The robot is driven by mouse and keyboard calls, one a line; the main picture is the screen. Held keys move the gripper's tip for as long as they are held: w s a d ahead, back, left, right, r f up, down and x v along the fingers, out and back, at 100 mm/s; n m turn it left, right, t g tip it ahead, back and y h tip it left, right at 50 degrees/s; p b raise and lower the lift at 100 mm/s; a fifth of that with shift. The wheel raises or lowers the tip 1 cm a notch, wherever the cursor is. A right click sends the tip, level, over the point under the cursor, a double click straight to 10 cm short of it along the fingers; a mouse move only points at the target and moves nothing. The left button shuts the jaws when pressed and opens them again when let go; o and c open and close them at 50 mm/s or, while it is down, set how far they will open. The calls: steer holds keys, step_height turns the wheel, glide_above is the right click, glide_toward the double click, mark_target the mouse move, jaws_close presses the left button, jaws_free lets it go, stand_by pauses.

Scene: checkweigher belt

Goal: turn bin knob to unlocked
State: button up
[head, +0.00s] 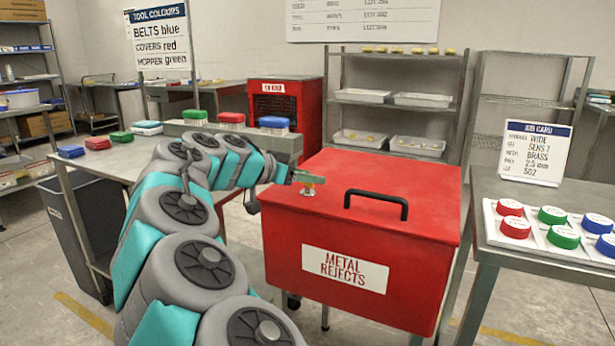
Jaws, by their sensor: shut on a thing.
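The red bin labelled METAL REJECTS (283,246) stands in the middle of the head view, with its lid down and a black handle on top.
A table with red, green and blue round pieces and a job card (534,152) stands at right. A bench with coloured brushes (231,120) is behind my arm at left. A grey bin (75,240) stands below it. Shelves (398,70) stand behind the red bin.

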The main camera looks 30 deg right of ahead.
jaws_close()
steer(key=shift+s+f+n+t+y+b, duration=0.1)
steer(key=shift+f+n+t+y+b, duration=0.35)
steer(key=shift+b, duration=0.75)
steer(key=n+t+b, duration=0.1)
steer(key=n+t+y+b, duration=0.1)
steer(key=n+t, duration=0.1)
steer(key=shift+r, duration=0.3)
steer(key=shift+r+n+t+y, duration=0.25)
steer(key=shift+n+t, duration=0.1)
steer(key=shift+t, duration=0.1)
steer(key=o, duration=0.9)
jaws_free()
steer(key=shift+a, duration=0.1)
